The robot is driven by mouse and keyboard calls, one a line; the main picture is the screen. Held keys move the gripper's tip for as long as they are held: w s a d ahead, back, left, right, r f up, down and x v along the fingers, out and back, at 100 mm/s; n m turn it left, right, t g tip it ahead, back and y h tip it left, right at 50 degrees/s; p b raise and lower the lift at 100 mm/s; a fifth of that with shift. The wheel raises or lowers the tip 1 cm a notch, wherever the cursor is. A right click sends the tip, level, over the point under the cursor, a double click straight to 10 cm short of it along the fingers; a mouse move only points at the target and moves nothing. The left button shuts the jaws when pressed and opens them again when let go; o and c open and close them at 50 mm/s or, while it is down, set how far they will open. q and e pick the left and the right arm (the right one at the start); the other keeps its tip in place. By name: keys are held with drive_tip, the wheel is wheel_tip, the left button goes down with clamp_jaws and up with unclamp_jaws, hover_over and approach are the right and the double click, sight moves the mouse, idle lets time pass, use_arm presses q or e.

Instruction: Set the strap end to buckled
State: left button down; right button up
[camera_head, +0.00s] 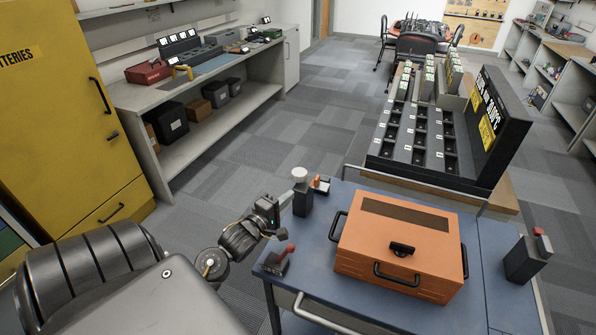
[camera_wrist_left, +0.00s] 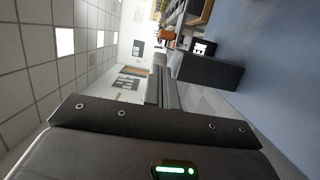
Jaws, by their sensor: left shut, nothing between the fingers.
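I cannot make out for certain which part is the strap end or its buckle. An orange case (camera_head: 405,235) with black handles and a dark latch piece (camera_head: 402,248) on its front top edge sits closed on a blue cart top (camera_head: 330,275). My left gripper (camera_head: 287,201) is over the cart's left edge, left of a dark post with a white cap (camera_head: 302,195). Its fingers (camera_wrist_left: 162,88) are shut and empty, apart from the case.
A dark block with a red knob (camera_head: 528,256) stands right of the case. A dark sorting rack (camera_head: 415,140) stands behind the cart. A workbench (camera_head: 205,85) and yellow cabinet (camera_head: 50,110) line the left. The carpet (camera_head: 260,150) between is clear.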

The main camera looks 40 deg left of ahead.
sight(306, 190)
use_arm(q)
drive_tip(key=w, duration=0.2)
drive_tip(key=w+p, duration=0.1)
drive_tip(key=w, duration=0.5)
drive_tip(key=shift+w+a+p, duration=0.1)
drive_tip(key=shift+a+p, duration=0.2)
drive_tip(key=shift+p, duration=0.05)
drive_tip(key=shift+w, duration=0.6)
use_arm(e)
drive_tip(key=shift+w+r, duration=0.7)
drive_tip(key=shift+r, duration=0.3)
